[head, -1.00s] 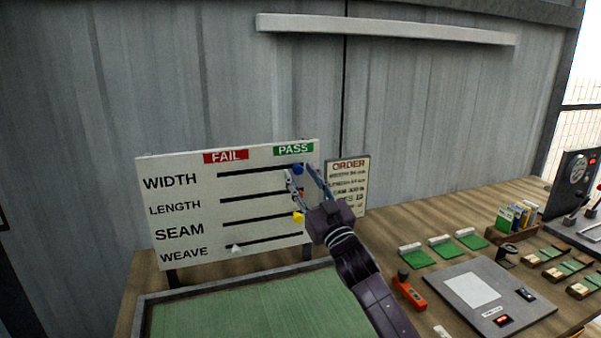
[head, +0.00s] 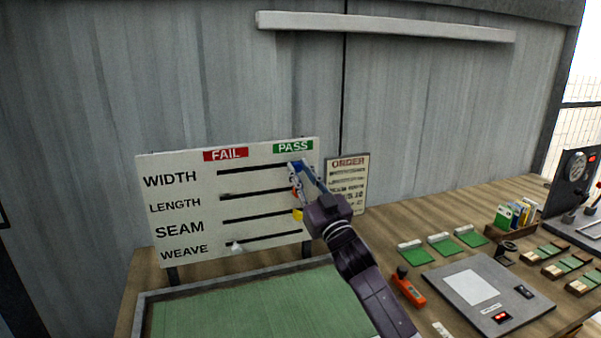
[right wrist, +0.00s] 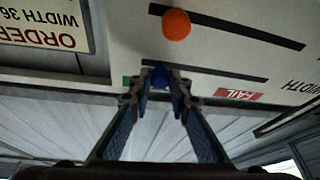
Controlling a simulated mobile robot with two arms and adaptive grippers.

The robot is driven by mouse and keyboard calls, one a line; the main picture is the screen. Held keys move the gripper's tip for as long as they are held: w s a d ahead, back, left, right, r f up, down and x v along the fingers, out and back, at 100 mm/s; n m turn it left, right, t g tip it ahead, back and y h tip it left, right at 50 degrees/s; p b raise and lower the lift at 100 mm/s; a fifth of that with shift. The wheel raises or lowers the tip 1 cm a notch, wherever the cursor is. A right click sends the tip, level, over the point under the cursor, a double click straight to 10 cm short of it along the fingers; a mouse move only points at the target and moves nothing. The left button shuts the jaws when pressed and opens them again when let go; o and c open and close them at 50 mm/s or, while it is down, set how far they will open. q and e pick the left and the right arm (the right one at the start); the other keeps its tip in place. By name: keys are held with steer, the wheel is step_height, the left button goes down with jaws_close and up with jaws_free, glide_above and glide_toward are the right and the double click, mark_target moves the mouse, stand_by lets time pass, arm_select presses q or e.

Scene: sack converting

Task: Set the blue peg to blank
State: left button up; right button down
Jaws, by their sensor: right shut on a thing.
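The white board (head: 185,165) carries slots labelled WIDTH, LENGTH, SEAM and WEAVE, with a red FAIL tag (head: 226,155) and a green PASS tag (head: 293,147) on top. The blue peg (right wrist: 161,77) is at the PASS end of the WIDTH slot (head: 250,169). My right gripper (head: 300,168) is shut on the blue peg, seen between its fingertips in the right wrist view (right wrist: 162,84). In the head view the fingers partly cover the peg. My left gripper is not in view.
An orange peg (right wrist: 176,24) sits in the LENGTH row and a yellow peg (head: 298,215) in the SEAM row, both near my right gripper. A white peg (head: 236,247) is in the WEAVE row. An ORDER sign (head: 347,185) stands right of the board.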

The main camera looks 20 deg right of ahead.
steer(key=shift+a, duration=0.1)
steer(key=a+b, duration=0.1)
steer(key=a, duration=0.7)
steer(key=shift+s+a, duration=0.15)
steer(key=c, duration=1.8)
jaws_free()
steer(key=shift+s+f, duration=0.15)
steer(key=v, duration=1.1)
steer(key=shift+s, duration=0.35)
